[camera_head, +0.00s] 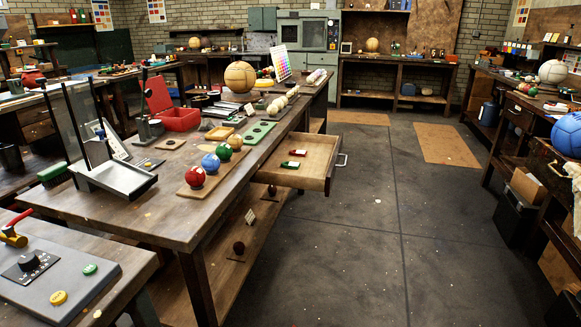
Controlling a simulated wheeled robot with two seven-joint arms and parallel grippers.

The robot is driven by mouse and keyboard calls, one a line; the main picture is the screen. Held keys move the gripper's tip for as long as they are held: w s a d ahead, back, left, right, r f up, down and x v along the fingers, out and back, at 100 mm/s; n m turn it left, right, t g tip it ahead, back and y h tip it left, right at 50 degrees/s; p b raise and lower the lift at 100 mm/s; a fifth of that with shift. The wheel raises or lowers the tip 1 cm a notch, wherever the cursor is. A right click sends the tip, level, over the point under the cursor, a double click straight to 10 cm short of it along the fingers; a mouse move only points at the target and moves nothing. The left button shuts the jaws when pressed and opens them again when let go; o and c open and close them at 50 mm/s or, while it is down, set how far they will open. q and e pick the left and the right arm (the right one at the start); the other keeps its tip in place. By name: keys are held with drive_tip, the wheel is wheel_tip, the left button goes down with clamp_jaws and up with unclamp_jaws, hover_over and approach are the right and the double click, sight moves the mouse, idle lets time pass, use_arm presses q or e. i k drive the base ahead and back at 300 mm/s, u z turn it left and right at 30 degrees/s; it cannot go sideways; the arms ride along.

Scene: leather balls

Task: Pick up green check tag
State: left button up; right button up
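Two small tags lie in the open wooden drawer (318,176) under the long workbench's right side. The green tag (290,164) is the nearer one, with a pale mark on it, and some red shows beside it. The other tag (298,152) lies just behind it and shows red and green with a pale mark. Both are too small for me to read a check sign. Neither of my grippers can be made out in the head view.
The workbench (130,215) holds red, blue and yellow balls on a wooden board, a large tan ball (240,77) and a red box (178,119). The drawer juts over open floor (350,240). A control panel (60,278) is at front left. Shelves with a blue ball (567,135) stand right.

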sight(289, 165)
drive_tip(key=z, duration=1.1)
drive_tip(key=i, duration=2.6)
drive_tip(key=u, duration=2.35)
